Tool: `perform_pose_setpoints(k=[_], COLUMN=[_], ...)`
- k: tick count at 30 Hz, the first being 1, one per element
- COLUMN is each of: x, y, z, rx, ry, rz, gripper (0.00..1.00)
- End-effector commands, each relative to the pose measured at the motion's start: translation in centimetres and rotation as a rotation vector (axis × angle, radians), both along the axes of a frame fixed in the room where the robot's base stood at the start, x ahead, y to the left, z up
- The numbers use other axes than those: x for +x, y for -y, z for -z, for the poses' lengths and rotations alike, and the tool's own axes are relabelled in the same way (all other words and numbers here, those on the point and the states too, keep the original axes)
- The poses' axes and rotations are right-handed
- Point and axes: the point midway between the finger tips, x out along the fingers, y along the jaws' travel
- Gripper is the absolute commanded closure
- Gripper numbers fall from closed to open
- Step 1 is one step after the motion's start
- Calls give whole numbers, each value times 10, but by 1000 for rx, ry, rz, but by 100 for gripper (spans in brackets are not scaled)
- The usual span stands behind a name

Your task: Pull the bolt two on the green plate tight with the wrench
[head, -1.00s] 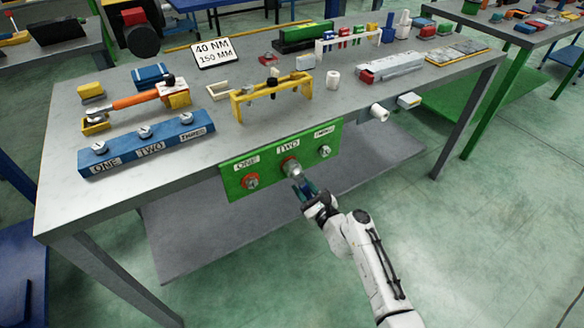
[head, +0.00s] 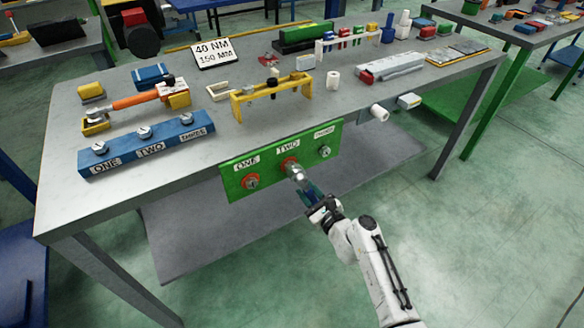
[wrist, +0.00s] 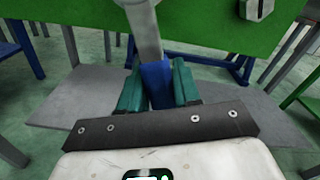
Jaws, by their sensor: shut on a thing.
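The green plate (head: 272,179) hangs on the table's front edge, with bolts labelled ONE, TWO and THREE. Bolt one (head: 252,183) and bolt three (head: 325,152) are uncovered. Bolt two (head: 290,163) shows an orange-red ring, with the wrench's silver head just in front. I cannot tell if the head is seated on the bolt. My gripper (head: 316,203) is shut on the wrench (head: 298,175), below and right of bolt two. In the wrist view, the green fingers (wrist: 157,88) clamp the wrench's blue handle (wrist: 156,80); its grey shaft runs up over the plate (wrist: 85,22).
On the table (head: 120,190) stand a blue block with three bolts (head: 150,146), an orange-handled tool (head: 135,100), a yellow stand (head: 270,92) and a sign reading 40 NM 150 MM (head: 214,53). A grey lower shelf (head: 200,240) lies below. The floor in front is open.

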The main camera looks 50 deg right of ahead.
Motion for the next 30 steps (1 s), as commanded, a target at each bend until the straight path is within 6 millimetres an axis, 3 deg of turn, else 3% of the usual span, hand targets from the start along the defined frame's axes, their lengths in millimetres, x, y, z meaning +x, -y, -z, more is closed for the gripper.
perform_pose_setpoints(k=[21,30], x=[-36,-38], y=[-10,-11], z=[-1,-2], rx=[0,-1], ry=[2,3], rz=[2,0], gripper=[100,100])
